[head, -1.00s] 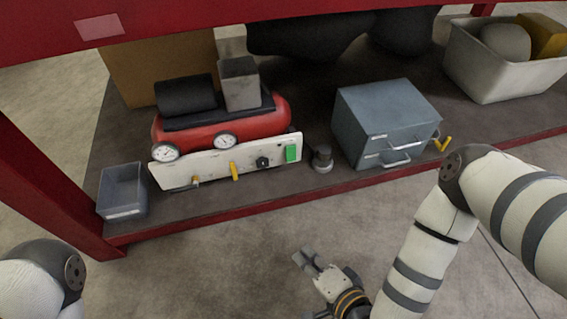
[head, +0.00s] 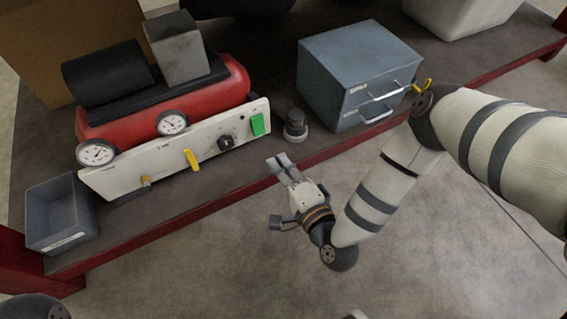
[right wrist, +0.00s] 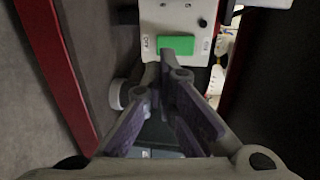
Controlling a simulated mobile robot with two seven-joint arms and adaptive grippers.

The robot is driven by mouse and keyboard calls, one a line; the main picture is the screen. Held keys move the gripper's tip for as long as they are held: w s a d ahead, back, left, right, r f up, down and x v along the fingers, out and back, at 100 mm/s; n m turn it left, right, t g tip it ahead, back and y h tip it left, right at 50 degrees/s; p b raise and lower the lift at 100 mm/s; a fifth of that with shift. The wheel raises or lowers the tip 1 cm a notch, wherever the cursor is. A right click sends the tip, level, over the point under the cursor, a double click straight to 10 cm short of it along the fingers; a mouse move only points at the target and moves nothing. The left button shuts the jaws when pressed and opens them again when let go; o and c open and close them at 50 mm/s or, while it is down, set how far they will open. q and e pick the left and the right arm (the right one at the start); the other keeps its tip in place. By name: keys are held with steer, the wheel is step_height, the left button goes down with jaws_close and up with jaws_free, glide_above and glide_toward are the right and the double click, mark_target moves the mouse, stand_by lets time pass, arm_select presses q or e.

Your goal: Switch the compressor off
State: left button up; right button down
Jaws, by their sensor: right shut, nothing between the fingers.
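The red compressor (head: 222,84) stands on the low shelf at the left in the head view. Its white front panel (head: 120,181) carries two gauges, a brass fitting, a yellow lever (head: 191,159), a black knob (head: 225,143) and a green switch (head: 257,125) at the right end. My right gripper (head: 279,163) is shut and empty, in front of the shelf edge, below and right of the green switch and apart from it. In the right wrist view the green switch (right wrist: 176,45) shows just beyond the fingertips, between two small labels. My left gripper is out of view.
A grey-blue drawer cabinet (head: 325,85) is farther right. A grey bin (head: 60,215) sits at the left. The red shelf edge (head: 215,204) runs below the panel.

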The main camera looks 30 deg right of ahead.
mark_target(258, 135)
steer(key=w+b, duration=0.1)
steer(key=w, duration=0.1)
steer(key=w+f+b, duration=0.1)
steer(key=w, duration=0.2)
steer(key=w+b, duration=0.1)
steer(key=w, duration=0.1)
steer(key=shift+w+a+f, duration=0.15)
steer(key=shift+w+f, duration=0.1)
steer(key=shift+w, duration=0.6)
steer(key=shift+r, duration=0.1)
